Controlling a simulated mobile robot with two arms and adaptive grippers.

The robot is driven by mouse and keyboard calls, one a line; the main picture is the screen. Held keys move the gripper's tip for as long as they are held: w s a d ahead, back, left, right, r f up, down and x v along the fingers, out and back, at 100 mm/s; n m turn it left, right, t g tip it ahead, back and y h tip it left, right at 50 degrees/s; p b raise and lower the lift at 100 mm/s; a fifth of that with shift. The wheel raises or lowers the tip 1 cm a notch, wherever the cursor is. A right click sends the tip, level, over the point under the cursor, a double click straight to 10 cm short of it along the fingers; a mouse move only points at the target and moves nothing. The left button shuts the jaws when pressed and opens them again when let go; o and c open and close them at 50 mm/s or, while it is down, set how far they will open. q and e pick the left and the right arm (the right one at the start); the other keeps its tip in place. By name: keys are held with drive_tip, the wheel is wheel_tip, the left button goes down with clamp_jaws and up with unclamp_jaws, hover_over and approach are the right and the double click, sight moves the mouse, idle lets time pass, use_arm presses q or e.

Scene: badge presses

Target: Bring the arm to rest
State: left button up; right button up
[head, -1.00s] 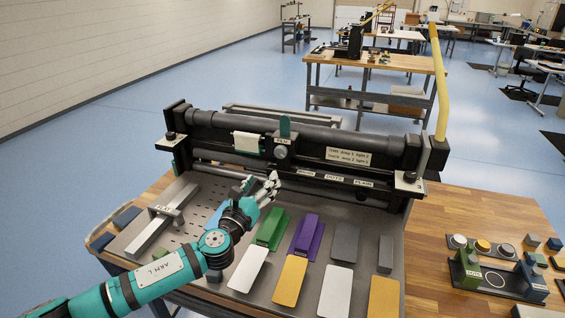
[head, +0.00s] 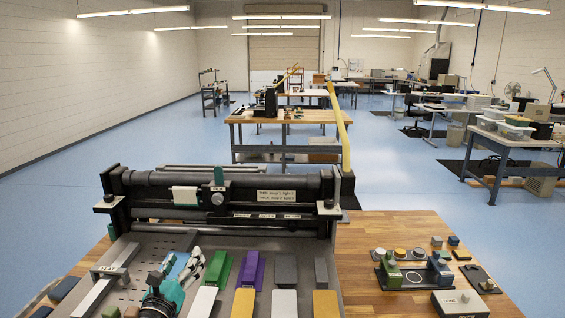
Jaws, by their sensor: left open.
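My left gripper (head: 192,261) is in the lower left of the head view, above the grey bed of the press (head: 150,243). Its pale fingers are open and I see nothing between them. They point away from me, just left of a green block (head: 217,270). My left wrist is teal and black; most of the arm is below the picture edge. The dark press beam (head: 270,186) crosses behind the gripper. My right gripper is not in view.
Purple (head: 250,270), grey (head: 285,270), white and yellow blocks lie right of the gripper. A metal bar (head: 105,285) lies left. Small fixtures (head: 412,270) stand on the wooden bench at the right.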

use_arm(q)
drive_tip(key=s+d+f+n+g+y, duration=0.3)
drive_tip(key=s+f+n+g, duration=0.5)
drive_tip(key=s+f+n, duration=0.95)
drive_tip(key=s+f+n+g+h, duration=0.3)
drive_tip(key=s+n+g, duration=0.5)
drive_tip(key=s+n, duration=1.1)
drive_tip(key=s+f+m+y+b, duration=0.1)
drive_tip(key=s+f+m+b, duration=0.1)
drive_tip(key=f, duration=1.3)
drive_tip(key=s+f+m+b, duration=0.2)
drive_tip(key=s+f+m, duration=0.1)
drive_tip(key=f, duration=1.2)
drive_tip(key=s+a+f+g+b, duration=0.2)
drive_tip(key=s+f, duration=1.4)
drive_tip(key=f, duration=0.3)
drive_tip(key=shift+s+a+y, duration=0.3)
drive_tip(key=shift+s+a, duration=0.05)
drive_tip(key=shift+a, duration=0.05)
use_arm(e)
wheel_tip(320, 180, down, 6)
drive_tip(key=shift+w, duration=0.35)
